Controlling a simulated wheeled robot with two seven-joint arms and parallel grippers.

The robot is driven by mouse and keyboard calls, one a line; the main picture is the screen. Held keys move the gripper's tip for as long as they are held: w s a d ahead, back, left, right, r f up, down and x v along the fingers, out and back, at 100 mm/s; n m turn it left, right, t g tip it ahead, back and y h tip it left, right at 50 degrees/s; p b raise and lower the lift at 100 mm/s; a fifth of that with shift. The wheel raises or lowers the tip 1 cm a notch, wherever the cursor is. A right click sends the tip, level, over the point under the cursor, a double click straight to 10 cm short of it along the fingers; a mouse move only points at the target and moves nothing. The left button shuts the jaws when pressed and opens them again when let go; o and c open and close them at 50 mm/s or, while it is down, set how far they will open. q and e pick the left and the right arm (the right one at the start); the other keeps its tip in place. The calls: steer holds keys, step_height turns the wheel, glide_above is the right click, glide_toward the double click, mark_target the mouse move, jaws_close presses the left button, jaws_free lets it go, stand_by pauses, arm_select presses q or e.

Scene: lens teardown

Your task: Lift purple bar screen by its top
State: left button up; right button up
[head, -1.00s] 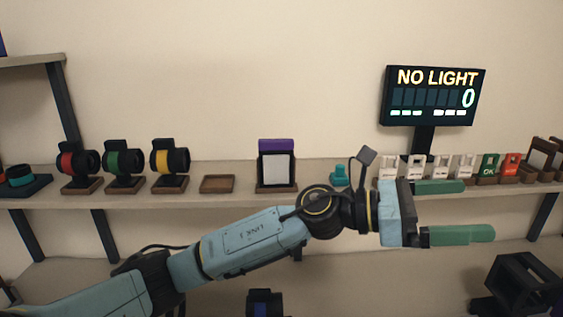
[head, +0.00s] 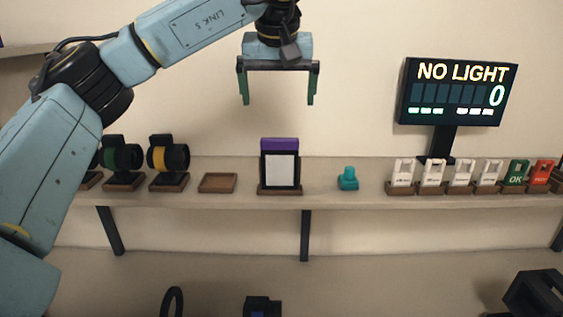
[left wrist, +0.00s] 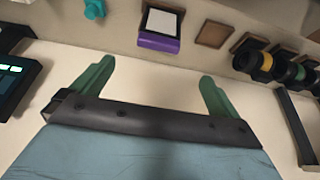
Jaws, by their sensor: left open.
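The purple bar screen (head: 280,165) stands upright on a wooden base on the shelf, a white panel in a dark frame with a purple bar along its top. My left gripper (head: 278,100) is open and empty, its green fingers pointing down above the screen, apart from it. In the left wrist view the screen (left wrist: 160,28) shows upside down beyond the gap between the open fingers (left wrist: 155,80), with its purple bar nearest. My right gripper is in neither view.
An empty wooden base (head: 217,183) sits left of the screen and a teal piece (head: 348,179) right of it. Ring holders with green (head: 122,158) and yellow (head: 167,158) bands stand further left. White cards (head: 432,173) and a "NO LIGHT" display (head: 457,92) are at right.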

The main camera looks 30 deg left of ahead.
arm_select(q)
glide_above(279, 139)
steer(key=s+d, duration=0.1)
steer(key=s, duration=0.1)
step_height(279, 139, down, 6)
steer(key=shift+f+p, duration=0.2)
steer(key=shift+p, duration=0.1)
steer(key=shift+p+x, duration=0.75)
steer(key=shift+x, duration=2)
steer(key=shift+d, duration=0.15)
steer(key=shift+s, duration=0.1)
steer(key=shift+c, duration=0.3)
steer(key=c, duration=1.3)
